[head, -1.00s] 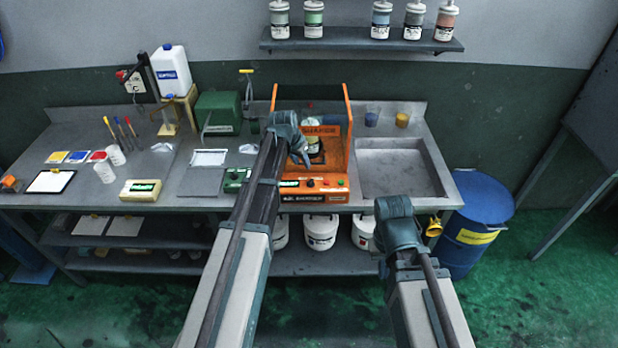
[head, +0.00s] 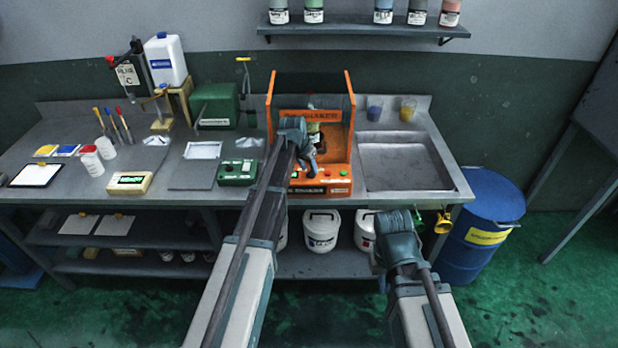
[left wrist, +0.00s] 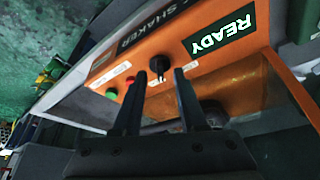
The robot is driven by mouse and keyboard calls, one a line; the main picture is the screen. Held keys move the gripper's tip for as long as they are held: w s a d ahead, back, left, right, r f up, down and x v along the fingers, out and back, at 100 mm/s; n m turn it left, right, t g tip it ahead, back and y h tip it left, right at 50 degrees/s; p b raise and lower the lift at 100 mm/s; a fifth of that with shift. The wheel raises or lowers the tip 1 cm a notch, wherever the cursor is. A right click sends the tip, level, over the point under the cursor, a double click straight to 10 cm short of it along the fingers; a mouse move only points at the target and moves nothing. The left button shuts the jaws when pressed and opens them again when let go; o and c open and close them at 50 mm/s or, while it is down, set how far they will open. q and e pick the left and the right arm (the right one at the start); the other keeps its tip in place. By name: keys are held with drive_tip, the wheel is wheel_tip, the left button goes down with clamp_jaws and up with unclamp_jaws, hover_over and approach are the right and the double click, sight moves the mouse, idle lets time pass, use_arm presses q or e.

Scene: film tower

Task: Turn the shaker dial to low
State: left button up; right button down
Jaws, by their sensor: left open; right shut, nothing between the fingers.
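The orange shaker (head: 345,130) stands on the bench between the green box and the sink. In the left wrist view its orange front panel (left wrist: 150,45) carries a black dial (left wrist: 159,66), a red button (left wrist: 129,81), a green button (left wrist: 112,93) and a display reading READY (left wrist: 222,32). My left gripper (head: 310,170) is over the shaker's front. In the left wrist view its two open fingers (left wrist: 158,85) point at the panel, with the dial showing between their tips; I cannot tell whether they touch it. My right gripper (head: 385,265) is low in front of the bench, its fingers mostly hidden.
The steel sink (head: 405,165) lies right of the shaker. A green control box (head: 237,172) sits to its left. White buckets (head: 321,232) stand on the shelf below. A blue drum (head: 490,215) stands right of the bench.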

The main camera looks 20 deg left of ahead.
use_arm(q)
drive_tip(key=shift+w+f+b, duration=0.25)
drive_tip(key=shift+f+b, duration=0.05)
drive_tip(key=shift+f, duration=0.35)
use_arm(e)
drive_tip(key=shift+f, duration=0.65)
use_arm(q)
clamp_jaws()
drive_tip(key=shift+d, duration=0.1)
drive_tip(key=n, duration=0.2)
drive_tip(key=n+y, duration=0.1)
drive_tip(key=n, duration=0.1)
drive_tip(key=n+y, duration=0.1)
drive_tip(key=shift+d+n, duration=0.35)
drive_tip(key=shift+n, duration=0.05)
drive_tip(key=n+y, duration=0.1)
drive_tip(key=n, duration=0.2)
drive_tip(key=n+g+y, duration=0.1)
drive_tip(key=n, duration=0.1)
drive_tip(key=shift+w+d+n, duration=0.15)
drive_tip(key=shift+d+n, duration=0.05)
drive_tip(key=shift+n, duration=0.5)
